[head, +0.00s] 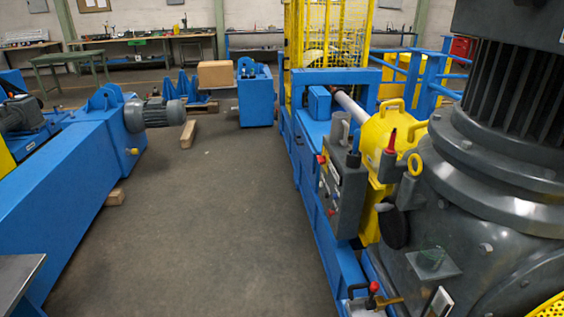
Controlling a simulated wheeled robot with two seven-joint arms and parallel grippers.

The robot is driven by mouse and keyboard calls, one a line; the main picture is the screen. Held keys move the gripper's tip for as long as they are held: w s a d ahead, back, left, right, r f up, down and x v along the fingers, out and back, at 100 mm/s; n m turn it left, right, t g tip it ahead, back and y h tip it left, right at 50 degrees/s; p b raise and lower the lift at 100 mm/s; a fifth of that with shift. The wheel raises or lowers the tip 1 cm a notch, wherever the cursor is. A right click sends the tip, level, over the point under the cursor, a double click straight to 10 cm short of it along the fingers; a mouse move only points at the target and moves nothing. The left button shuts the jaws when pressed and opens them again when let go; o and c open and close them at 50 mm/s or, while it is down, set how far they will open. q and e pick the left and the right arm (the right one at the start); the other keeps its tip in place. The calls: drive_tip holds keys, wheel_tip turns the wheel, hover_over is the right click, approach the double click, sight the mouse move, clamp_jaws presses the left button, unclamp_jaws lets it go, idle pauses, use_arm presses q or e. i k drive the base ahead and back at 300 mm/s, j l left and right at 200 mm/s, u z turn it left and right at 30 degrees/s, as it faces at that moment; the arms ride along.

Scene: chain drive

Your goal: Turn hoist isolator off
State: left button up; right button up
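A grey control box (342,190) is mounted on the blue machine frame at the middle right. It has a pale label, a red knob (321,159) at its upper left and a red button (331,212) low on its face. No part is legibly marked as the hoist isolator, so I cannot tell which one it is or its setting. A small red-topped handle (374,287) shows at the bottom, beside brass and metal fittings. Neither of my grippers is in view.
A large grey motor housing (500,190) fills the right side. A yellow guard (375,140) sits behind the control box. A long blue beam (80,190) with a grey motor (155,114) lies at left. Bare floor (215,220) runs between. A cardboard box (216,74) stands farther back.

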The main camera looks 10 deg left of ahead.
sight(322, 160)
drive_tip(key=i+j, duration=0.35)
drive_tip(key=i, duration=0.25)
drive_tip(key=i+j, duration=0.35)
drive_tip(key=i, duration=0.3)
drive_tip(key=i+j+z, duration=0.1)
drive_tip(key=i+j, duration=0.25)
drive_tip(key=i, duration=0.25)
drive_tip(key=i+j, duration=0.35)
drive_tip(key=i, duration=0.3)
drive_tip(key=i+j, duration=0.4)
drive_tip(key=i, duration=0.2)
drive_tip(key=z, duration=0.05)
